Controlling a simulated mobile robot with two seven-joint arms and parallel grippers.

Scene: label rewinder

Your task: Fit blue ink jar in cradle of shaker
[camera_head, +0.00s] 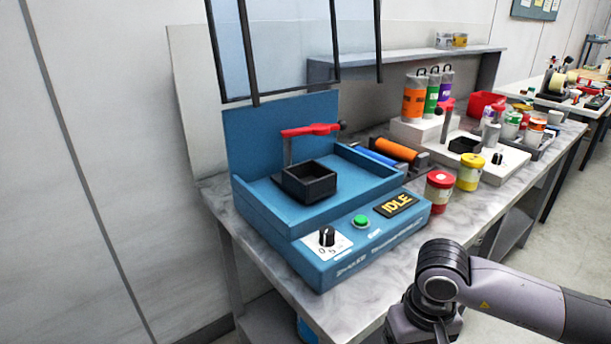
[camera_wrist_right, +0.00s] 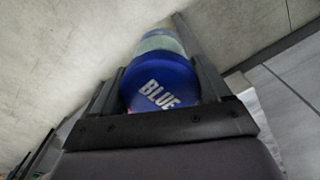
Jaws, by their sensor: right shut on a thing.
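The shaker (camera_head: 290,210) is a blue machine at the near left end of the bench in the head view. Its black square cradle (camera_head: 309,182) is empty, with a red clamp handle (camera_head: 310,130) above it. The blue ink jar (camera_wrist_right: 160,85) shows in the right wrist view, its blue lid marked BLUE. My right gripper (camera_wrist_right: 163,72) is shut on the jar, one finger on each side. In the head view my right arm is at the lower right, and its fingers and the jar are out of frame. My left gripper is not in view.
A clear guard (camera_head: 295,45) with black bars hangs raised over the shaker. Red (camera_head: 439,192) and yellow (camera_head: 470,172) jars stand right of it on the marble bench (camera_head: 365,290). An orange roller (camera_head: 396,150) lies behind them. The bench's front strip is clear.

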